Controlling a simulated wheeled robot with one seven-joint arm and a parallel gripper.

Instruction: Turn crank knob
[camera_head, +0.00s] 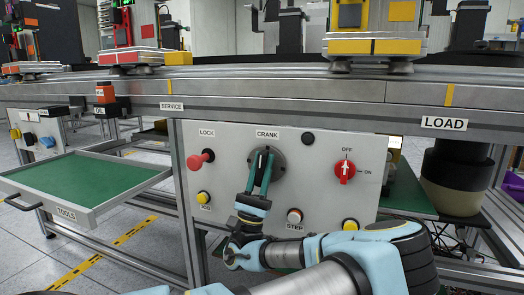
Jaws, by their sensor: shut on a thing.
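The crank knob (277,160) is a dark round hub on the grey panel (330,202), under the CRANK label. My gripper (264,154) is at the crank, its two teal and black fingers pointing up and shut on the crank's middle part. The fingers cover most of that part, so its angle is hard to tell. My arm reaches up to it from the lower right.
A red LOCK knob (200,159) sticks out left of the crank. A red OFF/ON switch (346,171) is to the right, pointing up. A STEP button (294,216) and yellow buttons (203,197) sit lower. An open green-lined TOOLS drawer (88,183) juts out at left.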

